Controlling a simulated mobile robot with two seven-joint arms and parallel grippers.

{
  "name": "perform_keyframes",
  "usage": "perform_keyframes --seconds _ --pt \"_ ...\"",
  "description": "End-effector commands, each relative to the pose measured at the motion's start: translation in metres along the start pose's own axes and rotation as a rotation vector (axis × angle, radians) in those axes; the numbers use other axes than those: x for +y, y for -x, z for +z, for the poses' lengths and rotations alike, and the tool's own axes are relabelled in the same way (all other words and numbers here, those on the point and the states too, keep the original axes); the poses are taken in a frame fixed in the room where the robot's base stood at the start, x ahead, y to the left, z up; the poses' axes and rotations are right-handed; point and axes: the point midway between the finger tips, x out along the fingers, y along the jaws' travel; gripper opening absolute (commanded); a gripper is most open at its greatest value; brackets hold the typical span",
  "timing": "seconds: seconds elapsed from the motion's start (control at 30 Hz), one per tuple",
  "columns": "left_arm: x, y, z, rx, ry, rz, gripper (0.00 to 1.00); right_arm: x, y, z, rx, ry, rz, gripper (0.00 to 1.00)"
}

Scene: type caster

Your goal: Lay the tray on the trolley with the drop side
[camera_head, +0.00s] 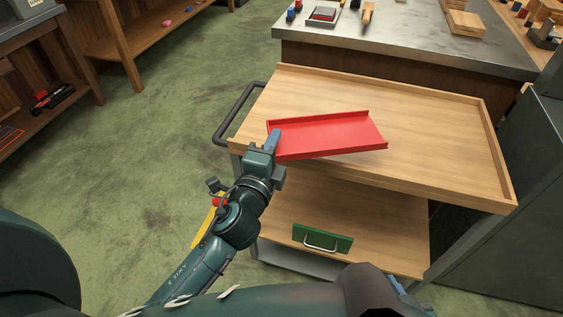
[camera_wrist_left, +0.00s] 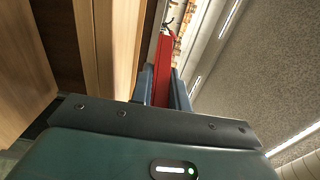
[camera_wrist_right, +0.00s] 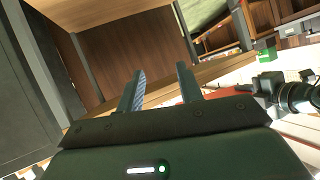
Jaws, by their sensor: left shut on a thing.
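The red tray (camera_head: 325,135) is a shallow rectangle with low raised edges; it also shows edge-on in the left wrist view (camera_wrist_left: 163,70). My left gripper (camera_head: 274,141) is shut on its left end and holds it over the top of the wooden trolley (camera_head: 430,125). I cannot tell whether the tray touches the trolley top. The trolley top has a raised rim along its back and right sides. My right gripper (camera_wrist_right: 160,88) is open and empty in the right wrist view. Its fingers are not clear in the head view.
A green panel with a metal handle (camera_head: 322,239) is at the trolley's lower shelf. A black push handle (camera_head: 237,112) is on the trolley's left. A metal-topped bench (camera_head: 400,45) with small items stands behind. A dark cabinet (camera_head: 520,240) stands right. Green floor is clear left.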

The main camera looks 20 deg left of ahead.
Motion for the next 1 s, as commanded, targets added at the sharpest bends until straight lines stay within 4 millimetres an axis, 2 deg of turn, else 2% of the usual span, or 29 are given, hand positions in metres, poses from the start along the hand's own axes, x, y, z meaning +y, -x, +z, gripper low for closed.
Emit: perform_keyframes --seconds 0.3,0.5,0.77,0.8,1.0 --pt "0.046 0.000 0.000 0.000 0.002 -0.003 0.00 0.006 0.001 0.002 0.058 0.007 0.014 0.36" --pt "0.049 0.000 0.000 0.001 0.002 -0.004 0.00 0.007 0.009 -0.003 0.075 0.009 0.022 0.36" --pt "0.053 0.000 0.000 0.001 0.002 -0.004 0.00 0.009 0.007 0.000 0.077 0.012 0.025 0.36" --pt "0.054 0.000 0.000 0.000 0.000 0.000 0.19 0.009 0.007 -0.001 0.080 0.013 0.026 0.36" --pt "0.054 0.000 0.000 0.000 0.000 0.000 0.35 0.009 0.008 -0.002 0.082 0.013 0.027 0.36"
